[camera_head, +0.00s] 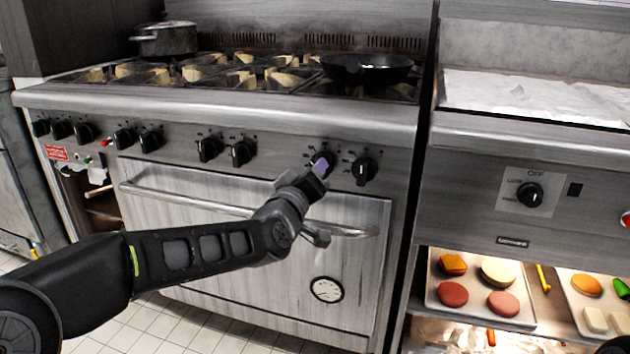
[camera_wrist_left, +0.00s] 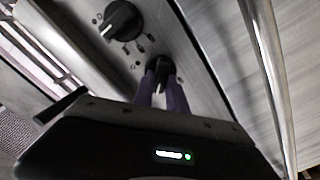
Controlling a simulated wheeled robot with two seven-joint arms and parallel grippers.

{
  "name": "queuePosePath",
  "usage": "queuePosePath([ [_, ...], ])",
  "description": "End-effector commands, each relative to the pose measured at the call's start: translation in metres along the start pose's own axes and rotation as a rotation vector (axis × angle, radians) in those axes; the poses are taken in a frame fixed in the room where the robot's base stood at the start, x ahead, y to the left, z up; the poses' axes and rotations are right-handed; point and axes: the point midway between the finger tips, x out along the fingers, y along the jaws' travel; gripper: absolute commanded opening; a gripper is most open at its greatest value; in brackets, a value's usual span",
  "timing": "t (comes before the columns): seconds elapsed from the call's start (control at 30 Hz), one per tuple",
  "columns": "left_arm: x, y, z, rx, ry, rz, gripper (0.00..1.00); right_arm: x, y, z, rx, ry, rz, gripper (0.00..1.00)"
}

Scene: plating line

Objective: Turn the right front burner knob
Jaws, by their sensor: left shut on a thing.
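The stove's front panel carries a row of black knobs. My left gripper (camera_head: 320,166) reaches up to the second knob from the right end (camera_head: 322,158). In the left wrist view the purple fingers (camera_wrist_left: 163,92) are shut on this black knob (camera_wrist_left: 160,68) and partly hide it. The knob at the right end (camera_head: 364,170) is free, just to the right of the gripper. One free knob (camera_wrist_left: 122,20) with a pale pointer line shows in the wrist view. The frames do not label which knob is the right front burner's. My right gripper is not in view.
The oven door handle (camera_head: 190,201) runs below the knobs, with my left wrist in front of it. A black pan (camera_head: 366,68) and a lidded pot (camera_head: 166,40) stand on the stove. A griddle unit with its own knob (camera_head: 530,194) stands at right, above food trays (camera_head: 447,297).

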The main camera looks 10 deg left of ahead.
Motion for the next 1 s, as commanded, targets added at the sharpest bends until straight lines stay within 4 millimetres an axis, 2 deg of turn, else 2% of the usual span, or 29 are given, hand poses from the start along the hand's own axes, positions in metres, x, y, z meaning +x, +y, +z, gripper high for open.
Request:
queuePosePath([
  [0.2,0.0,-0.0009,0.0009,-0.061,-0.001,-0.001,0.0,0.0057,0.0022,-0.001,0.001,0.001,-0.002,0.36],
  [0.6,0.0001,-0.0004,0.0004,-0.069,-0.001,-0.001,0.0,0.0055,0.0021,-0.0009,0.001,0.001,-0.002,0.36],
  [0.63,0.0001,-0.0005,0.0004,-0.069,-0.001,-0.001,0.19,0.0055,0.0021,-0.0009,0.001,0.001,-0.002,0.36],
  [0.87,0.0001,-0.0004,0.0003,-0.068,-0.001,-0.001,0.38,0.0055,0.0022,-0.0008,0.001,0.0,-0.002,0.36],
  [1.0,0.0001,-0.0004,0.0002,-0.068,-0.001,-0.001,0.39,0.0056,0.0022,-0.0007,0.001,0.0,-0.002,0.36],
])
